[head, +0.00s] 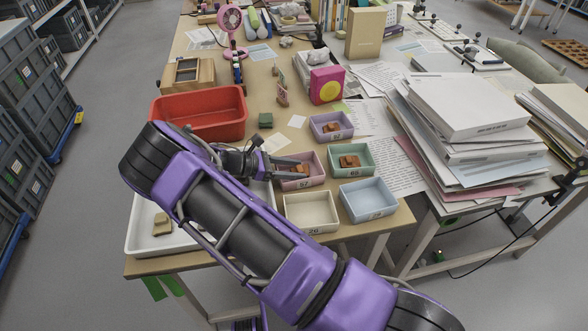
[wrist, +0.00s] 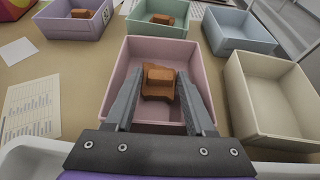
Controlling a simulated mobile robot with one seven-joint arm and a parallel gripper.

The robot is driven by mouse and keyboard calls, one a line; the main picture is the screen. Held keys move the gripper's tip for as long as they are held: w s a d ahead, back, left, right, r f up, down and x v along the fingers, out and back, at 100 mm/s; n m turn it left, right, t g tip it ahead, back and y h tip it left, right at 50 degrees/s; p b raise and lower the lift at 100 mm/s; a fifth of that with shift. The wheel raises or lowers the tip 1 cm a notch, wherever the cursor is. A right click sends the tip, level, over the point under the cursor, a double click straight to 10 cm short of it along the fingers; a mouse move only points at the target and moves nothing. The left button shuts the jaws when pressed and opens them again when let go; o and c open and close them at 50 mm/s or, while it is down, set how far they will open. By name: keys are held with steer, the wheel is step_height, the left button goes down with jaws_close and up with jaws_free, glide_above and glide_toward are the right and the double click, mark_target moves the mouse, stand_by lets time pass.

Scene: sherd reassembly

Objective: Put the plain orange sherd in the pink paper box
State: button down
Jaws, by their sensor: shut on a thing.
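The orange-brown sherd (wrist: 160,90) is between the two fingers of my gripper (wrist: 162,76), which is shut on it. It is within the outline of the pink paper box (wrist: 171,48), over its floor; I cannot tell whether it touches the floor. In the head view the pink box (head: 314,181) bears the number 57, and the sherd (head: 299,171) shows inside its rim beside my gripper (head: 294,167). My arm hides part of the box's left side.
A purple box (head: 345,121) and a green box (head: 367,153) each hold an orange-brown sherd. A blue box (head: 368,199) and a cream box (head: 311,212) are empty. A white tray (head: 140,238) holds a tan sherd (head: 162,224). A red bin (head: 198,112) stands behind my arm.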

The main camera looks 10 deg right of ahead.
steer(key=shift+s+f+b, duration=0.2)
steer(key=shift+f+b, duration=0.1)
steer(key=shift+f, duration=0.5)
steer(key=shift+c, duration=1.2)
jaws_free()
steer(key=shift+f, duration=0.1)
steer(key=shift+r, duration=0.25)
steer(key=v, duration=0.6)
steer(key=r+p+v, duration=0.1)
steer(key=v, duration=0.5)
steer(key=shift+w+d+r, duration=0.1)
steer(key=shift+w+d, duration=0.05)
steer(key=shift+w, duration=0.1)
steer(key=shift+r, duration=0.1)
steer(key=shift+r, duration=0.1)
